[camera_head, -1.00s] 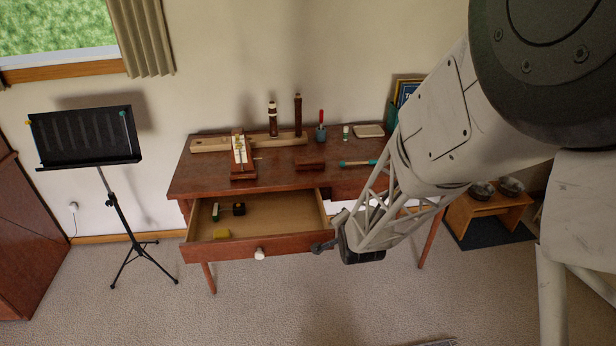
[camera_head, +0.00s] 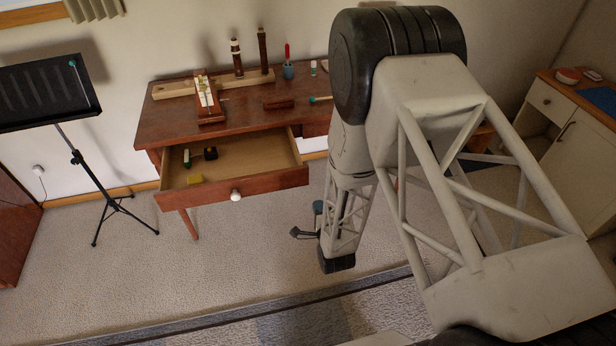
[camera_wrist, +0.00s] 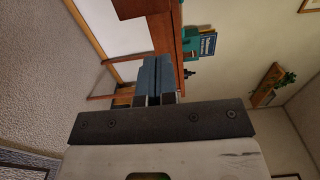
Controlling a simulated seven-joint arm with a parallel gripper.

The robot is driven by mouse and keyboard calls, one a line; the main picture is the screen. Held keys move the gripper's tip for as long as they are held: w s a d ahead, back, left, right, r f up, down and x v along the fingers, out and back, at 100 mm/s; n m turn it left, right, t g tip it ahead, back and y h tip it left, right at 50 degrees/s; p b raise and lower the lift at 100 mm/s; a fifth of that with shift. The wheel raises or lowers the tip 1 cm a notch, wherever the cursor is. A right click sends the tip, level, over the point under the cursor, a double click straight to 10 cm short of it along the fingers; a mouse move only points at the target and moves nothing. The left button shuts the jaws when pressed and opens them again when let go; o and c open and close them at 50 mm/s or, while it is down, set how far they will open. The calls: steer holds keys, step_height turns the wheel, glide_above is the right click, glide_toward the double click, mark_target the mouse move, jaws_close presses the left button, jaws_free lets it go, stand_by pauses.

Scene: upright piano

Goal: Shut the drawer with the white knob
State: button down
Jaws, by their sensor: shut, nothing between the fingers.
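The wooden drawer (camera_head: 178,202) with the white knob (camera_head: 235,195) is pulled well out of the reddish-brown desk (camera_head: 165,128) in the head view. The knob cannot be made out there.
Woodwind pieces (camera_head: 237,58), a wooden stand with a white part (camera_head: 207,98) and a blue cup (camera_head: 289,71) are on the desktop. A black music stand (camera_head: 45,90) is at left. A white cabinet (camera_head: 572,150) is at right. The carpet before the drawer is clear.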

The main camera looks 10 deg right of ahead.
mark_target(306, 172)
steer(key=shift+w, duration=0.15)
steer(key=w, duration=1.3)
steer(key=shift+w, duration=0.35)
steer(key=shift+w, duration=0.1)
steer(key=w, duration=2.7)
steer(key=shift+r, duration=0.2)
steer(key=shift+s, duration=0.15)
steer(key=s, duration=1.4)
steer(key=shift+s+f, duration=0.15)
steer(key=shift+s, duration=0.15)
